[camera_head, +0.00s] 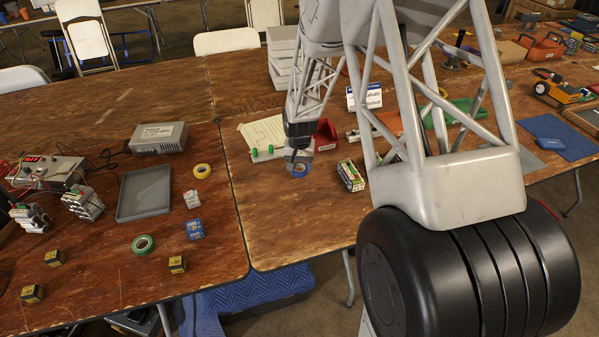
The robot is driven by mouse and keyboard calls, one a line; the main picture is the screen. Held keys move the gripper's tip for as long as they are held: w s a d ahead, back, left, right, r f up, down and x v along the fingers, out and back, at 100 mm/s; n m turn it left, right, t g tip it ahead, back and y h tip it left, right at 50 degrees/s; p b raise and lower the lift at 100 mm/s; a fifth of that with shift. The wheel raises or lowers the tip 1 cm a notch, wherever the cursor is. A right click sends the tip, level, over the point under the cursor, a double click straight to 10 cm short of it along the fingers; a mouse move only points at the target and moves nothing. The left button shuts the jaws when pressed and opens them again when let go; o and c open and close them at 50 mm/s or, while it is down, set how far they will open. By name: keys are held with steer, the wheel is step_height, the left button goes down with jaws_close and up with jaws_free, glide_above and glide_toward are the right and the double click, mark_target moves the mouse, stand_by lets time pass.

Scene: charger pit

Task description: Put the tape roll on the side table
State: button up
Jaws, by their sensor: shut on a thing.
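A blue tape roll (299,171) is at the tip of my gripper (298,163), low at the right wooden table. My gripper points down and is shut on this roll; its fingertips are small and partly hidden. I cannot tell whether the roll touches the table top. A yellow tape roll (202,171) and a green tape roll (143,244) lie on the left wooden table (110,285). The right wooden table (285,225) adjoins it along a seam. Which one is the side table is not marked.
A grey tray (146,194), a grey power box (158,137) and several small yellow-black boxes stand on the left table. Near my gripper are a red bin (326,133), a battery pack (350,176) and a paper sheet (262,132). The right table's front left is bare.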

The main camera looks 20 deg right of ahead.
steer(key=shift+f, duration=0.1)
steer(key=shift+f, duration=1.7)
steer(key=shift+f, duration=0.1)
steer(key=o, duration=0.9)
step_height(320, 180, up, 12)
